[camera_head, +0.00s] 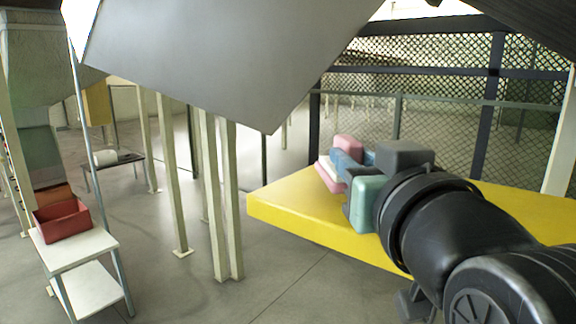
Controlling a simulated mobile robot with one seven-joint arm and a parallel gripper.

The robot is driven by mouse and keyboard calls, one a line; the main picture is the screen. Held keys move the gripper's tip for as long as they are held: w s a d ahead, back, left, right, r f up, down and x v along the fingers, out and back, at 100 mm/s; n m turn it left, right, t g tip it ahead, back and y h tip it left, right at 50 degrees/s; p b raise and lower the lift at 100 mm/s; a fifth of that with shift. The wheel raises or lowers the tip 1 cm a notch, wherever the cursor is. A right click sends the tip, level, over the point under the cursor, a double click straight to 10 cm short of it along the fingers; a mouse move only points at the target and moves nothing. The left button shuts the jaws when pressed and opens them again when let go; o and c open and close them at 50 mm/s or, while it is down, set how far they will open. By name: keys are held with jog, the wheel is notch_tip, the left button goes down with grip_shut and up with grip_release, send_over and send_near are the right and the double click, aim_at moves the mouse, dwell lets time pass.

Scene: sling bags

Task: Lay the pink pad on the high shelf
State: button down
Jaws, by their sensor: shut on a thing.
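My gripper (342,163) is over the left part of a yellow surface (285,212) at the right. It is shut on the pink pad (348,146). Pink shows above and below the bluish finger parts, with a pale edge on the left side. The middle of the pad is hidden by my gripper. I cannot tell whether the pad touches the yellow surface. I cannot tell for sure which surface is the high shelf.
A large grey panel (220,60) hangs across the top. Pale posts (221,200) stand in the middle. At the left, a red open box (62,220) sits on a white two-level stand (75,249). A mesh fence (440,125) stands behind the yellow surface.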

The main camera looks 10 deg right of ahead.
jog(key=shift+w+f, duration=0.1)
jog(key=shift+f, duration=0.7)
jog(key=shift+f, duration=0.1)
jog(key=shift+f, duration=0.15)
jog(key=c, duration=0.7)
grip_release()
jog(key=shift+r, duration=0.2)
